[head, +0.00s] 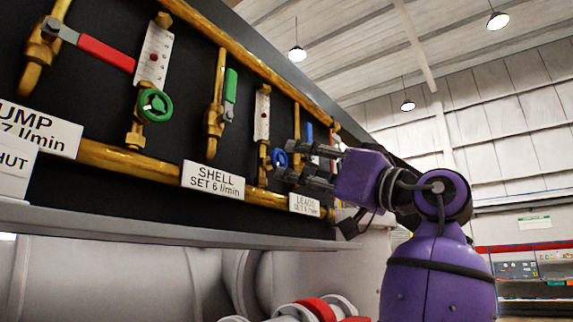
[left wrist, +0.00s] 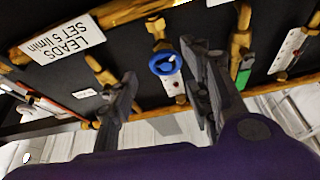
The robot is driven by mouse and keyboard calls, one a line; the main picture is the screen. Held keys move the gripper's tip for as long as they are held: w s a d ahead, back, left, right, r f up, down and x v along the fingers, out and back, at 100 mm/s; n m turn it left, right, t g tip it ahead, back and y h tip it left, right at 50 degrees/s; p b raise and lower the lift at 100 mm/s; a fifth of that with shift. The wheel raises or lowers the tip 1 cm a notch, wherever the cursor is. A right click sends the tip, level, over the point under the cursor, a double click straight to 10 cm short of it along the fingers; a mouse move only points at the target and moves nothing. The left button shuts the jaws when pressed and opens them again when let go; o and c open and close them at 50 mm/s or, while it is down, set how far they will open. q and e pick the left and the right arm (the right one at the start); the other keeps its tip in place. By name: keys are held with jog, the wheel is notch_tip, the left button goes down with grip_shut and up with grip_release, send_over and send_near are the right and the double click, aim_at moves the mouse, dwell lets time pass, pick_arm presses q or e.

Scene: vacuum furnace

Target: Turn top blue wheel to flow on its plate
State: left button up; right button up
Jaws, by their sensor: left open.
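The blue wheel (head: 279,158) sits on a brass valve below a narrow white flow gauge (head: 262,115) on the dark panel. It also shows in the left wrist view (left wrist: 165,63), between my finger tips as seen there. A white plate (head: 304,205) below reads "LEADS SET 5 l/min", clearer in the left wrist view (left wrist: 63,45). My left gripper (head: 291,160) is open, with its fingers pointing at the panel close to the wheel. I cannot tell whether a finger touches the wheel. The gauge reading is too small to tell. My right gripper is not in view.
A green wheel (head: 154,105), a red lever (head: 105,54) and a green lever (head: 231,85) are on the panel to the left. A blue lever (head: 309,132) is close to my fingers. A brass pipe (head: 130,162) and a ledge (head: 150,229) run below.

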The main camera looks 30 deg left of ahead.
aim_at(284, 163)
pick_arm(q)
jog(key=v, duration=0.6)
jog(key=a, duration=0.1)
jog(key=a+r+n, duration=0.1)
jog(key=a, duration=0.1)
jog(key=a+r+n+g, duration=0.1)
jog(key=a, duration=0.1)
jog(key=shift+w+r, duration=0.1)
jog(key=shift+w, duration=0.3)
jog(key=p+x, duration=0.1)
jog(key=x, duration=0.2)
jog(key=p+x, duration=0.1)
jog(key=x, duration=0.2)
jog(key=shift+s+r, duration=0.2)
jog(key=shift+r, duration=0.05)
jog(key=shift+w+a, duration=0.15)
jog(key=shift+a, duration=0.15)
jog(key=shift+d, duration=0.1)
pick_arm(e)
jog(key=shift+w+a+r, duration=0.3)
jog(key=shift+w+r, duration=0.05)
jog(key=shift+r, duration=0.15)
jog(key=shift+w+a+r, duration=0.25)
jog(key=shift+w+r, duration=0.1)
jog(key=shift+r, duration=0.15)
pick_arm(q)
jog(key=shift+f, duration=0.1)
jog(key=shift+c, duration=0.3)
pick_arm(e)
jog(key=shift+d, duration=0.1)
